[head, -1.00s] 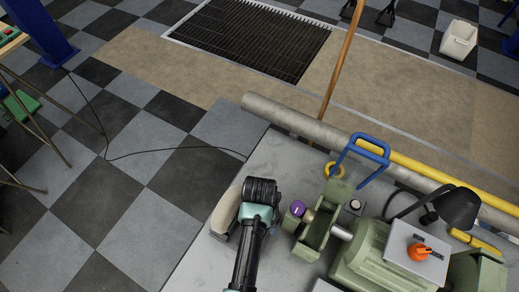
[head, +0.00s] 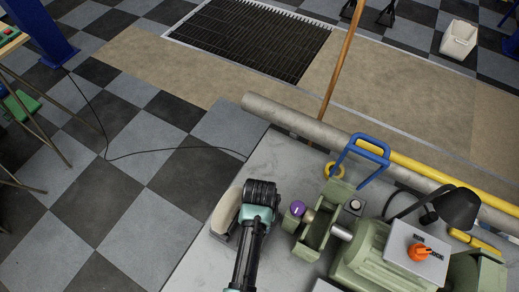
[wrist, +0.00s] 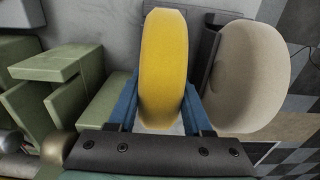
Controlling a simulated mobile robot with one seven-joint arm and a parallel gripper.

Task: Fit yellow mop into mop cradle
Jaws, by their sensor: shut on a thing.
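The yellow mop (wrist: 163,70) is a thick disc, seen edge-on and upright in the wrist view. My gripper (wrist: 163,105) is shut on it, with one blue finger on each side. In the head view my gripper's end points down at the bench beside the grinder, and my own wrist hides the fingers and the yellow mop. A beige mop (wrist: 250,75) stands just right of the yellow one; it also shows in the head view (head: 225,212). A dark grey upright edge (wrist: 208,55) between the two mops may be part of the mop cradle; most of it is hidden.
The green grinder (head: 365,250) with its guard (head: 318,228) and a purple-capped part (head: 297,208) is close on the right. A black lamp (head: 455,208), a blue handle (head: 362,155) and a grey pipe (head: 300,122) lie beyond. Bare bench (head: 275,155) shows behind my gripper.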

